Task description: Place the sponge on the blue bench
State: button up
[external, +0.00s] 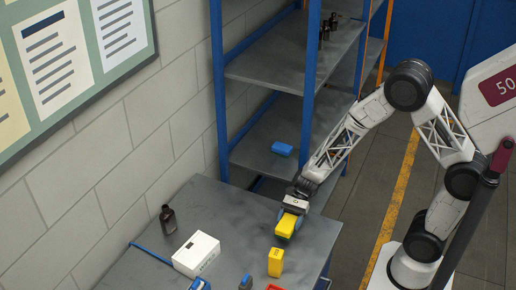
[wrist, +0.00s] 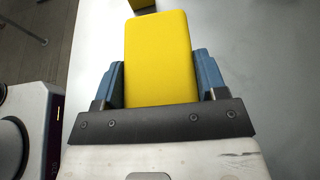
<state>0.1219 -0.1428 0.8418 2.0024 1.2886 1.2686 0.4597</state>
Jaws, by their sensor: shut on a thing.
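My gripper (external: 290,212) is shut on a plain yellow block, which I take as the sponge (external: 286,227). In the wrist view the sponge (wrist: 160,58) sits between the two blue-grey fingers (wrist: 160,85) and sticks out past their tips. The bench (external: 232,225) has a grey top and blue framing. The sponge appears over the bench's right part; I cannot tell whether it touches the top.
A yellow box with dark marks (external: 276,263) stands on the bench just in front of the sponge. A white box (external: 196,254) and a dark bottle (external: 168,218) stand to the left. A blue shelf unit (external: 310,75) rises behind, holding a blue item (external: 282,149).

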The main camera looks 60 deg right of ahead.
send_over(271, 231)
jog(key=shift+s+d+f, duration=0.1)
jog(key=shift+s+f, duration=0.15)
jog(key=shift+s, duration=0.1)
jog(key=shift+w, duration=0.25)
jog(key=shift+w+f, duration=0.15)
jog(key=shift+f, duration=1.65)
jog(key=shift+f, duration=0.15)
jog(key=o, duration=0.9)
jog(key=shift+r, duration=0.2)
